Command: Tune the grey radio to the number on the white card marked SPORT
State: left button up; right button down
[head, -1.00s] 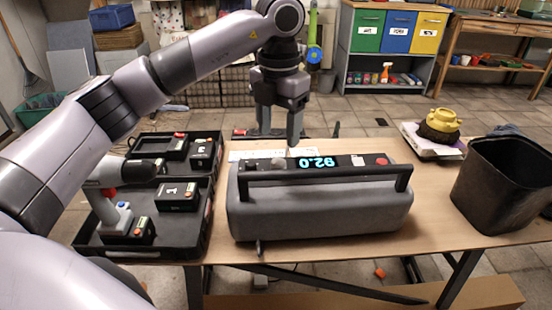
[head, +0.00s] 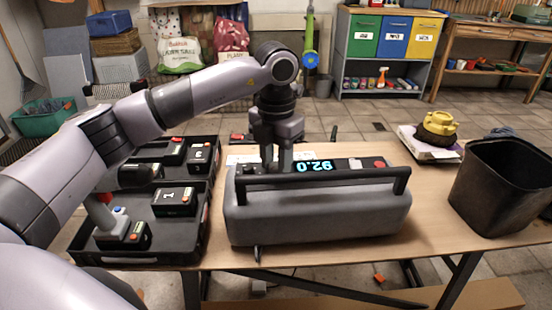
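The grey radio (head: 318,212) lies on the workbench with its carrying handle toward me. Its lit blue display (head: 315,166) appears to read 92.0. My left gripper (head: 277,167) points down at the top panel, just left of the display. Its fingers are close together at the place of the round knob, which they hide. I cannot tell whether they are closed on it. White paper or cards (head: 243,158) lie behind the radio, partly covered by the gripper; their writing is not legible. My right gripper is not in view.
A black tool case (head: 192,235) with battery packs and a drill stands left of the radio. A black bin (head: 500,190) stands at the right. A yellow object on a dark base (head: 437,128) sits behind it. Bare bench lies between radio and bin.

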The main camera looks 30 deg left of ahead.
aim_at(276, 165)
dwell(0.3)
pick_arm(q)
jog(key=shift+m+p, duration=0.3)
jog(key=shift+m, duration=2.5)
jog(key=o, duration=1)
jog(key=shift+o, duration=0.2)
jog(key=shift+r, duration=0.1)
jog(key=shift+r+p, duration=0.5)
jog(key=shift+r, duration=3)
